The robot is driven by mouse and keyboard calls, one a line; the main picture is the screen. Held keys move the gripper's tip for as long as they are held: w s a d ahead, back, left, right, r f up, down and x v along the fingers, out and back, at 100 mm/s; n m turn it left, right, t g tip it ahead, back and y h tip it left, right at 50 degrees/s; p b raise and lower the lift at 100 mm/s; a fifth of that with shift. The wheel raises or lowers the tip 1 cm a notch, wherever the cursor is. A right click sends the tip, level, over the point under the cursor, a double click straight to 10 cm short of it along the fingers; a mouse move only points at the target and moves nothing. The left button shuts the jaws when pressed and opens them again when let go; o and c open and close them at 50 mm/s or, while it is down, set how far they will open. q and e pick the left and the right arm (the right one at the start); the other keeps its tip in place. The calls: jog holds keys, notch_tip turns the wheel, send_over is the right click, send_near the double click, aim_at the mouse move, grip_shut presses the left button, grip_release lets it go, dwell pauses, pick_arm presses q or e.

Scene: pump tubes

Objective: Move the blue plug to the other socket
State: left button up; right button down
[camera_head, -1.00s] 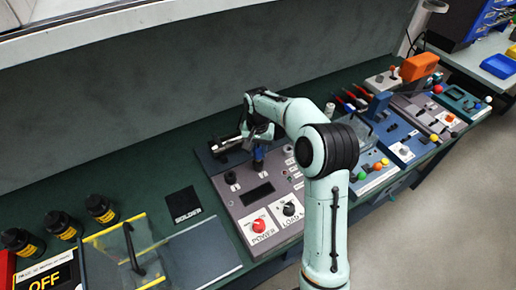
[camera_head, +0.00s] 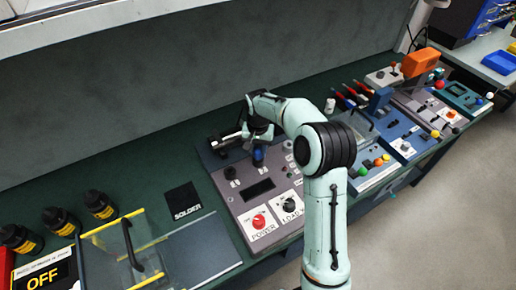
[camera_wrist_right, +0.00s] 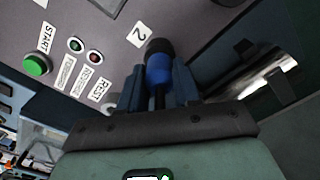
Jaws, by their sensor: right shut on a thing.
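The blue plug (camera_wrist_right: 159,72) is between the fingers of my right gripper (camera_wrist_right: 160,88) in the right wrist view, with its black end near the panel's "2" label. In the head view the right gripper (camera_head: 259,143) is over the panel's far side, and the blue plug (camera_head: 258,155) shows just below it. The gripper is shut on the plug. A black socket (camera_head: 231,173) stands on the grey panel (camera_head: 240,206) to the left of the plug. Whether the plug is seated or lifted clear is hard to tell. My left gripper is out of view.
The panel carries a red POWER knob (camera_head: 259,221), a LOAD knob (camera_head: 289,204) and a dark display (camera_head: 258,189). A green START button (camera_wrist_right: 37,65) shows in the wrist view. A clear hinged cover (camera_head: 130,250) and black bottles stand at left; other panels crowd the right.

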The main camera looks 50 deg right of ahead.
aim_at(258, 148)
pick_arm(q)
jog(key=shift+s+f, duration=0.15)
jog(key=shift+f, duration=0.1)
pick_arm(e)
jog(key=shift+f, duration=0.5)
jog(key=c, duration=0.7)
grip_release()
jog(key=shift+r, duration=0.15)
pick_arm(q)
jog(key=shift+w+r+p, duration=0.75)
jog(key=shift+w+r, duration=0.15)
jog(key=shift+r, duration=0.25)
pick_arm(e)
notch_tip(258, 148, up, 13)
jog(key=shift+r, duration=0.1)
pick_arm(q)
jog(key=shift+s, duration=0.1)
